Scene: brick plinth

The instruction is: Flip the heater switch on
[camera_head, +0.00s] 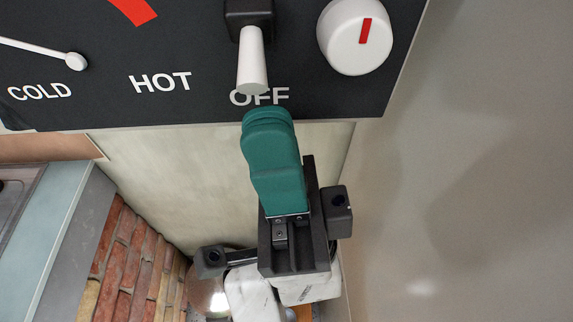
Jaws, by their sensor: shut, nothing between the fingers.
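The heater switch (252,62) is a white tapered lever on a black mount, on the dark heater panel (200,55). The lever points down, and its tip covers part of the white word OFF. My gripper (267,115) has teal fingers pressed together with nothing between them. It is just below the lever's tip in the picture, near the panel's lower edge. I cannot tell whether the fingers touch the panel.
A white knob (354,37) with a red mark sits right of the switch. A white gauge needle (45,52) is at left, near COLD. A brick wall (128,265) and a pale counter edge (55,235) are at lower left. The plain wall at right is clear.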

